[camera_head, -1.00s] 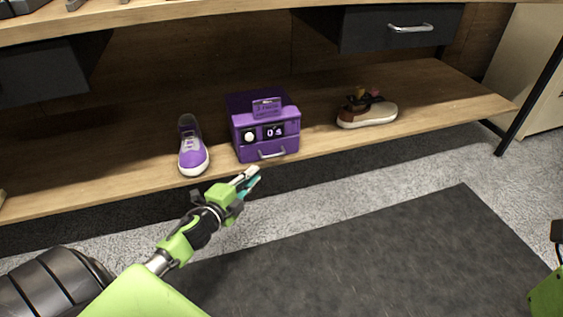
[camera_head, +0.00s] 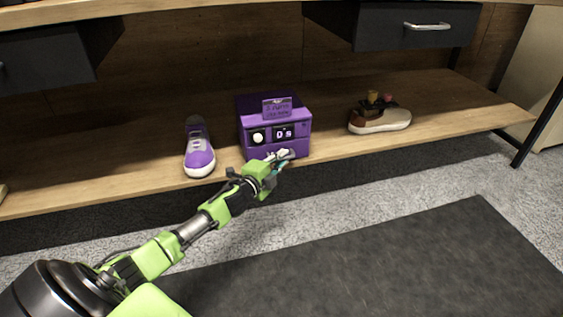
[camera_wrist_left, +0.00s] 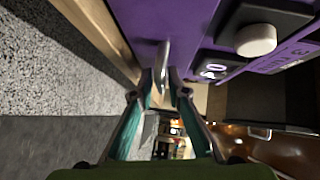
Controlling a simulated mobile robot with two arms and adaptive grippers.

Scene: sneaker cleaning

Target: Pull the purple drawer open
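The purple box (camera_head: 257,118) stands on the low wooden shelf with a knob and a small display on its front. It also fills the upper part of the left wrist view (camera_wrist_left: 142,16). Its purple drawer (camera_head: 304,148) is the lower front part, looks flush with the box, and is partly hidden by my gripper. My left gripper (camera_head: 284,157) is at the drawer front. In the left wrist view the drawer's metal handle (camera_wrist_left: 163,58) lies between the fingertips (camera_wrist_left: 163,82), which look slightly apart. Firm contact cannot be made out. My right gripper is out of view.
A purple sneaker (camera_head: 199,150) stands on the shelf (camera_head: 90,178) just left of the box. A brown and cream shoe (camera_head: 381,118) stands to the right. A dark drawer (camera_head: 415,25) hangs above. The floor in front is clear.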

